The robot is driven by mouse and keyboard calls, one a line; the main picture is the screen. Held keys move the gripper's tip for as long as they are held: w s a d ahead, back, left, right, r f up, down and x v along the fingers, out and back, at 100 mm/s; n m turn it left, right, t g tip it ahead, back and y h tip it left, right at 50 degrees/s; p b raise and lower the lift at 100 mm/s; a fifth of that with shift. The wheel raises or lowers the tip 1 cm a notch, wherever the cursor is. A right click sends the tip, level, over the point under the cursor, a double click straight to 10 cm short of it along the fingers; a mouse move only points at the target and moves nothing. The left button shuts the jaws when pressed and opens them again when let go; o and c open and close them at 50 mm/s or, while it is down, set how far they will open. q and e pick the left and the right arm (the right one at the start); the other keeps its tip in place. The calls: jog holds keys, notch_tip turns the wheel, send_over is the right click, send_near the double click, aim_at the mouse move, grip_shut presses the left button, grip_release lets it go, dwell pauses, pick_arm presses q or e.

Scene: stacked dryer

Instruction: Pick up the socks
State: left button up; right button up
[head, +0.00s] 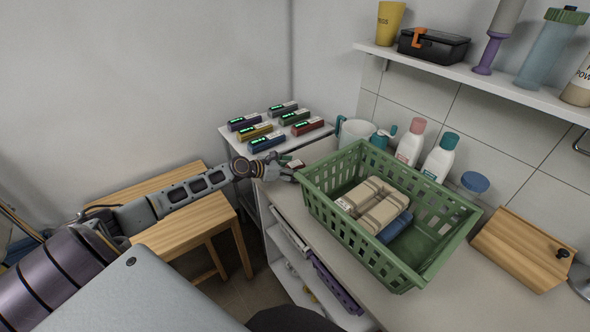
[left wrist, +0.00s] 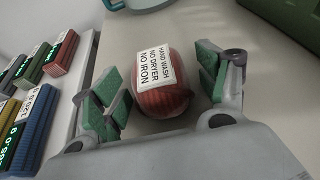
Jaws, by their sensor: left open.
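In the left wrist view a rolled red bundle (left wrist: 165,103), which looks like the socks, lies on the counter. It bears a white label reading "HAND WASH NO DRYER NO IRON". My left gripper (head: 283,168) is open, its green-padded fingers on either side of the bundle, with gaps visible between pads and bundle. It also shows in the left wrist view (left wrist: 160,92). In the head view the fingers mostly hide the bundle. My right gripper is not in view.
A green basket (head: 400,270) with folded beige bundles (head: 375,205) stands just right of the gripper. Several coloured boxes with green displays (head: 267,141) lie on a white surface behind. A jug (head: 354,132) and bottles (head: 440,157) stand along the wall. A wooden table (head: 185,228) is at left.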

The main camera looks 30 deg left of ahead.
aim_at(290, 166)
pick_arm(q)
jog(key=c, duration=1.1)
jog(key=shift+r+p, duration=0.45)
jog(key=shift+r, duration=1.45)
jog(key=shift+s+a+f, duration=0.2)
jog(key=shift+s+f, duration=0.05)
jog(key=shift+s, duration=0.15)
jog(key=s+a, duration=0.4)
jog(key=s, duration=0.3)
jog(key=s+a, duration=0.3)
jog(key=s, duration=0.5)
jog(key=shift+a, duration=0.4)
jog(key=shift+s+r, duration=0.1)
